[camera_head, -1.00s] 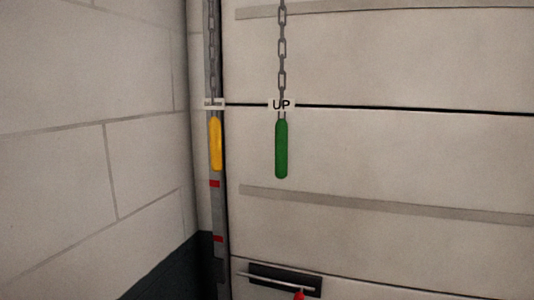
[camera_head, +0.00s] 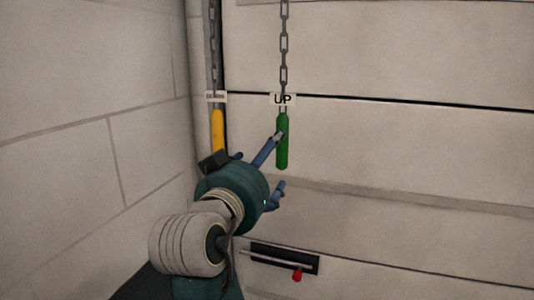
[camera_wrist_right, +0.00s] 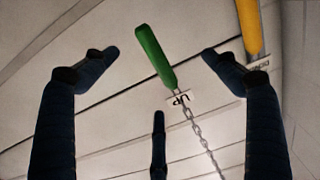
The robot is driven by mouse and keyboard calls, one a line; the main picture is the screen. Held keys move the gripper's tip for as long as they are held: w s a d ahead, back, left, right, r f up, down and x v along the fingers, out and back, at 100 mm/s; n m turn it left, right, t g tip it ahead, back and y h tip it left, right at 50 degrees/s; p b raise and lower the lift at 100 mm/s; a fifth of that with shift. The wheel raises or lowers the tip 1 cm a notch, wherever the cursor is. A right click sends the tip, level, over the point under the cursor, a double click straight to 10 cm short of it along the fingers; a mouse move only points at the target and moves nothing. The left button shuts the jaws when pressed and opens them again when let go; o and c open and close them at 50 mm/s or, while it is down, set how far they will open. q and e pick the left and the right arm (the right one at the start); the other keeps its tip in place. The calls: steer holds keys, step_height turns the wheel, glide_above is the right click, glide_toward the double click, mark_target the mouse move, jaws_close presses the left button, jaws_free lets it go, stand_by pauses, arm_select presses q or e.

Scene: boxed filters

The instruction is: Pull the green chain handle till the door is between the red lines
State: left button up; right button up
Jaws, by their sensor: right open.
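The green chain handle (camera_head: 282,150) hangs upright on a chain under an "UP" tag, in front of the pale panelled door (camera_head: 400,140). In the head view my right gripper (camera_head: 277,163) is open at the handle's left and lower side, one fingertip overlapping its edge. In the right wrist view the green handle (camera_wrist_right: 155,57) shows between the open, spread fingers (camera_wrist_right: 161,54); no finger is closed on it. The red lines on the door's side rail are hidden behind my right arm. My left gripper is out of view.
A yellow handle (camera_head: 217,128) hangs just left of the green one, close to my right wrist, and also shows in the wrist view (camera_wrist_right: 247,28). A block wall (camera_head: 80,140) stands at left. A dark latch slot with a red knob (camera_head: 297,274) is low on the door.

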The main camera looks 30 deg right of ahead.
mark_target(282, 145)
steer(key=x, duration=0.5)
steer(key=p+x, duration=0.1)
steer(key=x, duration=0.4)
steer(key=shift+s+d+r, duration=0.2)
steer(key=shift+d, duration=0.1)
steer(key=shift+c, duration=0.2)
steer(key=c, duration=1.3)
steer(key=shift+s+d, duration=0.1)
steer(key=shift+s, duration=0.15)
steer(key=c, duration=0.8)
jaws_close()
steer(key=shift+w+r, duration=0.1)
steer(key=shift+r, duration=0.05)
